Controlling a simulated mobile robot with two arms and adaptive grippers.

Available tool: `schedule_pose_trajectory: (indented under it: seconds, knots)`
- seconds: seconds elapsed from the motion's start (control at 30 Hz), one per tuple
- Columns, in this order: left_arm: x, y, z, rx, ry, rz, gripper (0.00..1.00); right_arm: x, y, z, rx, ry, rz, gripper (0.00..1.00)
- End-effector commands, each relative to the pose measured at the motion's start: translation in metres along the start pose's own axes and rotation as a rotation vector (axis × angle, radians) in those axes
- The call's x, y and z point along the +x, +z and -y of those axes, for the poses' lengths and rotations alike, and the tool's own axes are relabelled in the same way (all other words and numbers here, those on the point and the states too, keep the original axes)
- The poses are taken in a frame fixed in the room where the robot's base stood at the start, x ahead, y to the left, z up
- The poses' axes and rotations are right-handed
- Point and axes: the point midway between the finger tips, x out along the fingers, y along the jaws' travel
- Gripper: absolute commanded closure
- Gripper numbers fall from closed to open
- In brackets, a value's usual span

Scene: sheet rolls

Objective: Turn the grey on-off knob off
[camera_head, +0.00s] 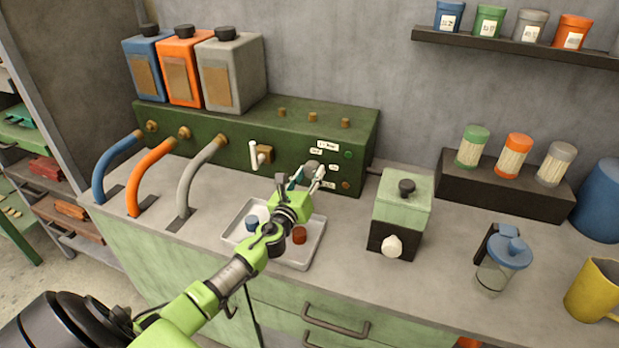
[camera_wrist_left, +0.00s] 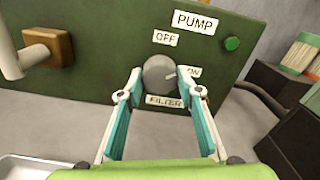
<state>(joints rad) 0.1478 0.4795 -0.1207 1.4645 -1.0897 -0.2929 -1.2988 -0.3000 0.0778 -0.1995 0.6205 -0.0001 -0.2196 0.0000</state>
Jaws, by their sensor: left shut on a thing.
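The grey on-off knob (camera_wrist_left: 158,70) is on the front of the green pump box (camera_head: 240,140), and it also shows in the head view (camera_head: 310,167). Its pale pointer mark points right, towards the ON label (camera_wrist_left: 194,72). The OFF label (camera_wrist_left: 166,38) is above the knob, with the PUMP label (camera_wrist_left: 195,22) higher up. My left gripper (camera_wrist_left: 160,88) is shut on the knob, one finger on each side; it also shows in the head view (camera_head: 307,178). The fingers hide part of the knob's sides. My right gripper is not in view.
A white tray (camera_head: 309,255) with small blue and brown pieces lies under my left arm. A wooden block with a white lever (camera_head: 254,155) is left of the knob. A pale green grinder-like box (camera_head: 405,200) stands to the right. Blue, orange and grey hoses curve at left.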

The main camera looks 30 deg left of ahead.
Motion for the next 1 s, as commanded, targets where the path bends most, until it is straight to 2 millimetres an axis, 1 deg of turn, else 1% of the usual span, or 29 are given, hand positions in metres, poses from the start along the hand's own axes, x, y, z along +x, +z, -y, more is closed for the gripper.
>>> schedule_pose_trajectory:
  seconds: [0.2, 0.6, 0.8, 1.0]
  knots:
    - [0.000, -0.002, 0.000, -0.207, 0.001, -0.001, 0.89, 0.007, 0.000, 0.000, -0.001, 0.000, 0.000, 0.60]
    - [0.000, -0.001, 0.002, -0.581, 0.001, -0.001, 0.89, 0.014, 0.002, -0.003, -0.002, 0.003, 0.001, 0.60]
    - [0.000, -0.001, 0.002, -0.736, 0.001, -0.001, 0.89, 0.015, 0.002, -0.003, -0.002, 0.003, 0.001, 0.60]
    - [0.000, 0.000, 0.002, -0.846, 0.001, -0.001, 0.89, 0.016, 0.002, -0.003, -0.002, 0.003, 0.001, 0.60]
